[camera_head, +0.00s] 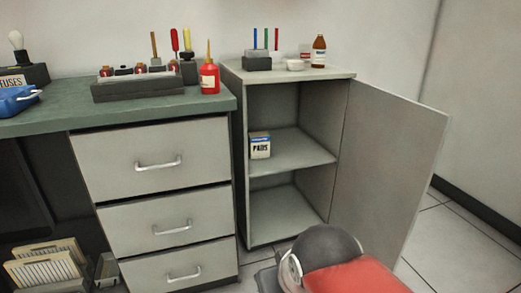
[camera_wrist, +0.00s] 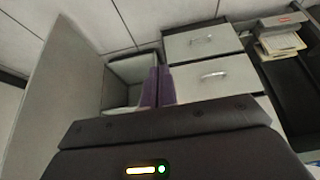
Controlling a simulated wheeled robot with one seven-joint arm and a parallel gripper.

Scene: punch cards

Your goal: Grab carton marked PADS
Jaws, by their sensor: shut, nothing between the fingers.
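The carton marked PADS (camera_head: 260,146) is a small white box with a blue top band and dark lettering. It stands upright on the middle shelf of the open grey cabinet (camera_head: 290,220), near the left side of the opening. My gripper shows in the wrist view, with its two purple fingers (camera_wrist: 158,70) together and empty. They are in front of the open cabinet (camera_wrist: 131,66) in that view and partly cover it. I cannot make out the carton in the wrist view. The head view does not show the fingers.
The cabinet door (camera_head: 385,165) stands open to the right. A drawer unit (camera_head: 152,165) with closed drawers is on the left. A brown bottle (camera_head: 318,51), a white bowl (camera_head: 295,65) and a pen holder (camera_head: 257,60) stand on the cabinet top. The shelf right of the carton is clear.

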